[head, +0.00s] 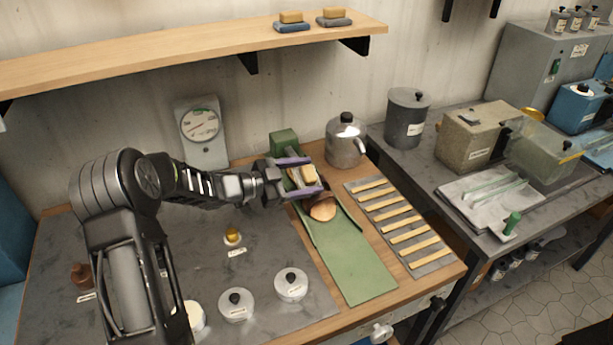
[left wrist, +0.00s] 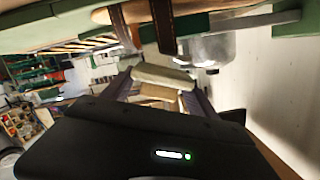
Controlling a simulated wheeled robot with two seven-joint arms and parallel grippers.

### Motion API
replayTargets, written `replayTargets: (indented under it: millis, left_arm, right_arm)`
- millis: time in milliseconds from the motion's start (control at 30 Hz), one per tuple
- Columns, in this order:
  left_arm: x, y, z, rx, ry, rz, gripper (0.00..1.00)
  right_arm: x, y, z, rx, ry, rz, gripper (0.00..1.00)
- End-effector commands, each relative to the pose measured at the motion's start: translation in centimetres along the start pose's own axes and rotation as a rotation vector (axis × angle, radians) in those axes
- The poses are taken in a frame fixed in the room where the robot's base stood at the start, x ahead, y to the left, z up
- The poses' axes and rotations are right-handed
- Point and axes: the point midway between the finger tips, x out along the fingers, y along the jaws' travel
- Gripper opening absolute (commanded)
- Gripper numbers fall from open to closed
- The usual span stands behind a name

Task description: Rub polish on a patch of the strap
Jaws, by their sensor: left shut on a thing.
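My left gripper (head: 296,175), with purple-edged fingers, is shut on a tan block (head: 306,174). In the left wrist view the tan block (left wrist: 160,92) shows between the two fingers (left wrist: 160,90). The gripper is over the far part of a green work mat (head: 350,262), where a sandal with a tan sole (head: 322,210) lies. The gripper hides much of the sandal in the head view. In the left wrist view a dark brown strap (left wrist: 163,25) crosses near the tan sole. I cannot tell whether the block touches the strap. My right gripper is not in view.
A grey kettle-like pot (head: 345,145) stands behind and right of the mat. A rack of wooden slats (head: 400,222) lies right of it. Round lidded tins (head: 291,286) and a small amber-topped item (head: 233,236) stand to the left. A shelf (head: 190,50) overhangs the back.

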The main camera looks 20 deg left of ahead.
Motion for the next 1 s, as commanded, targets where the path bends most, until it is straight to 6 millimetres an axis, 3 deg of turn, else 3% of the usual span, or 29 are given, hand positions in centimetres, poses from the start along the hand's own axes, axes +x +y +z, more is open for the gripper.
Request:
replayTargets:
  millis: [1000]
  left_arm:
    - [1.0, 0.0, 1.4, 0.001, 0.001, 0.001, 0.28]
  right_arm:
    - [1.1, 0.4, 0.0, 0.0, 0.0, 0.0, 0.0]
